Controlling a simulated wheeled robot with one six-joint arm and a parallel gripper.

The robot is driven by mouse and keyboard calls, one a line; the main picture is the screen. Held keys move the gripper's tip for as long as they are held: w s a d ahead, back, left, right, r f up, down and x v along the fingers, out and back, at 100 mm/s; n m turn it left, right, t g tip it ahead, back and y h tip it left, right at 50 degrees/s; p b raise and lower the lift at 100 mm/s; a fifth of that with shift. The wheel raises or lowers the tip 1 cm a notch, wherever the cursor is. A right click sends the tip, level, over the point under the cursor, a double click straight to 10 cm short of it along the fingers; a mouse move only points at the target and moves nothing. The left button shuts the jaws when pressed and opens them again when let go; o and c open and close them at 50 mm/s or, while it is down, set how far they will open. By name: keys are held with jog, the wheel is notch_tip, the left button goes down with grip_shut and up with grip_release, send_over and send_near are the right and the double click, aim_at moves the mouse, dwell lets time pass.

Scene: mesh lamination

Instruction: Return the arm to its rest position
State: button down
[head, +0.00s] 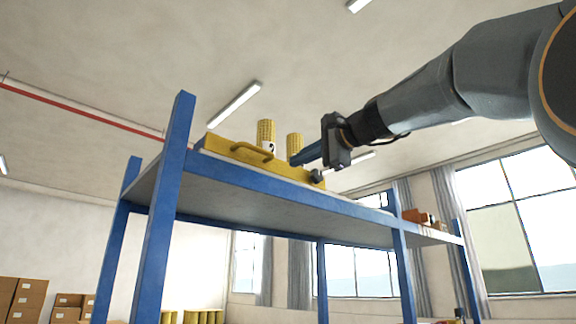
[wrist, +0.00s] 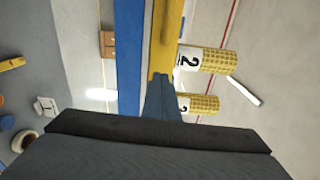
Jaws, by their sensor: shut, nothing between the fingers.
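My arm reaches in from the right in the head view. My gripper (head: 297,158) has slim blue fingers, which are shut and empty. It is at the top of a blue-framed shelf rack (head: 275,186), close to a yellow tray (head: 225,148) with a handle. In the wrist view the fingers (wrist: 160,78) overlap the yellow tray wall (wrist: 165,40); I cannot tell whether they touch it. Two yellow mesh rolls stand in the tray, one at the left (head: 266,132) and one nearer the gripper (head: 294,143). The rolls carry a white label with a 2 in the wrist view (wrist: 210,60).
Small orange-brown bins (head: 414,216) sit on the rack's right end. Cardboard boxes (head: 28,297) are stacked at the lower left. Yellow containers (head: 205,316) stand low behind the rack. The space above the rack, up to the ceiling, looks clear.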

jog(key=b+v, duration=0.2)
jog(key=v, duration=0.4)
jog(key=shift+s, duration=0.35)
jog(key=shift+d+f, duration=0.1)
jog(key=shift+d, duration=0.05)
jog(key=w+d+f+n+g+h, duration=0.1)
jog(key=w+d+f+g+h, duration=0.15)
jog(key=f, duration=1.25)
jog(key=w+d+f+g+h, duration=0.1)
jog(key=w+f+h, duration=0.15)
jog(key=f, duration=1.35)
jog(key=w+d+f+n+g+h, duration=0.1)
jog(key=w+d+f+g+h, duration=0.15)
jog(key=f, duration=1.25)
jog(key=s+d+f+n+g+h, duration=0.1)
jog(key=s+f+n+g, duration=0.1)
jog(key=s+f, duration=0.6)
jog(key=s+d+f+n+g+h, duration=0.1)
jog(key=s+f+n+g, duration=0.2)
jog(key=s+f, duration=0.6)
jog(key=s+d+f+n+g+h, duration=0.1)
jog(key=s+f+n, duration=0.3)
jog(key=s+f, duration=0.5)
notch_tip(320, 180, down, 12)
jog(key=shift+r+g, duration=0.1)
jog(key=shift+g, duration=0.6)
